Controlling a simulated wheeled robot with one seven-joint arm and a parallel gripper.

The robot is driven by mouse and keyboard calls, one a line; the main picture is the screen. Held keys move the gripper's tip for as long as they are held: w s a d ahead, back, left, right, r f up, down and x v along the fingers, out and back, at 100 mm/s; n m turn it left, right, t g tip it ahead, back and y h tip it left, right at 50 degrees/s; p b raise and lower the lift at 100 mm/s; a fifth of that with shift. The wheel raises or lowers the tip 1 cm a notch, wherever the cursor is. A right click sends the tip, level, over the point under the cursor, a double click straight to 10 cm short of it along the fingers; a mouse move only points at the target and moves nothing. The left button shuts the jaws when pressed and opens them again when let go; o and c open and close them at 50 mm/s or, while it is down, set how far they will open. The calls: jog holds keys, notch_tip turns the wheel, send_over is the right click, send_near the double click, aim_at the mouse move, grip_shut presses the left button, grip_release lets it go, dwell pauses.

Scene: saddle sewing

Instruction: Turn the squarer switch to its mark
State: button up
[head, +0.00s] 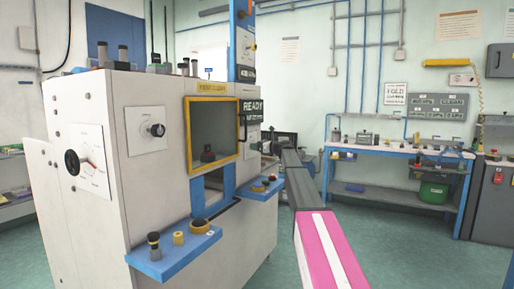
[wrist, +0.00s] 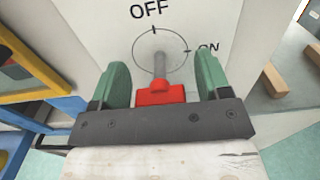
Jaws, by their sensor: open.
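In the wrist view a switch with a red grip (wrist: 160,94) on a grey stem stands out from a pale panel (wrist: 95,30). A thin ring is drawn around its base, with a tick at the word OFF above and another at ON on the right. My gripper (wrist: 164,78) is open, its green fingers on either side of the stem and red grip, with a visible gap on both sides. I cannot tell which mark the switch points to. In the head view my arm reaches beside the right of the white machine (head: 90,215); the gripper and this switch cannot be made out there.
The machine's front has a yellow-framed window (head: 212,135), blue shelves (head: 175,258) with knobs, and a READY sign (head: 252,107). Two dial plates (head: 147,130) sit on its left faces. A blue workbench (head: 400,152) stands behind. Floor (head: 390,225) right of my arm is clear.

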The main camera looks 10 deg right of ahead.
jog(key=c, duration=0.9)
jog(key=shift+n, duration=0.3)
jog(key=n, duration=0.9)
jog(key=shift+s, duration=0.1)
jog(key=n, duration=0.4)
jog(key=shift+f, duration=0.1)
jog(key=shift+n, duration=2.1)
